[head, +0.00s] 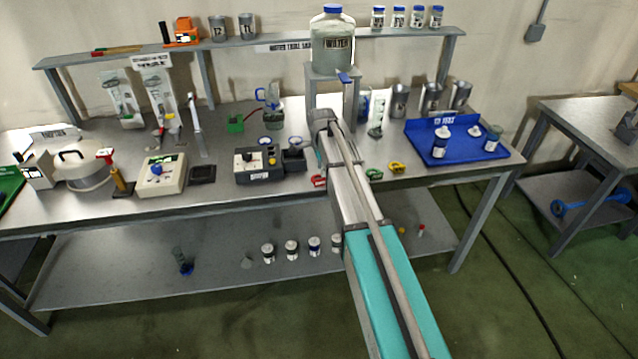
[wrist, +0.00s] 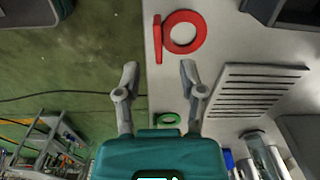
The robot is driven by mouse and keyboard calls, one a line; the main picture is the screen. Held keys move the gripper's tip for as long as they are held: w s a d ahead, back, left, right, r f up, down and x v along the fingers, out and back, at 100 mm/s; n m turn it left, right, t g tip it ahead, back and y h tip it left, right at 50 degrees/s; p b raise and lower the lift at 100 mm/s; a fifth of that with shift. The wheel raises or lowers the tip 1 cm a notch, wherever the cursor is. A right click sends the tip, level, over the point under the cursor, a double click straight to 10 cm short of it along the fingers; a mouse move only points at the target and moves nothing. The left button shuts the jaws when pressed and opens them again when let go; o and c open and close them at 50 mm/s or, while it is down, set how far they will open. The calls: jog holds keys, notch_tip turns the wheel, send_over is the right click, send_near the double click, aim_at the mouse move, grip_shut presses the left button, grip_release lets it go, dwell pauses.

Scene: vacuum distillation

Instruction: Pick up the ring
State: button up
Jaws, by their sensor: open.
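A red ring (wrist: 199,32) with a flat straight bar on its left side shows in the wrist view, beyond my fingertips and near the table edge. In the head view a small red piece (head: 318,182) shows at the table's front edge, beside my arm. A green ring (wrist: 168,119) shows between my fingers' bases in the wrist view; a green clip-like piece (head: 374,174) and a yellow one (head: 397,168) lie right of my arm in the head view. My gripper (wrist: 158,72) is open and empty, its fingers apart; my arm hides it in the head view.
The steel table (head: 225,195) has an open drop at its front edge. A blue tray (head: 470,156) with bottles is at the right.

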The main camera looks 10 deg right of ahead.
aim_at(323, 179)
dwell(0.3)
jog(key=shift+s+d+f+b, duration=0.1)
jog(key=shift+d+f+b, duration=0.05)
jog(key=shift+f+b, duration=1.15)
jog(key=shift+d+f+b, duration=0.1)
jog(key=shift+f+b, duration=1.2)
grip_shut()
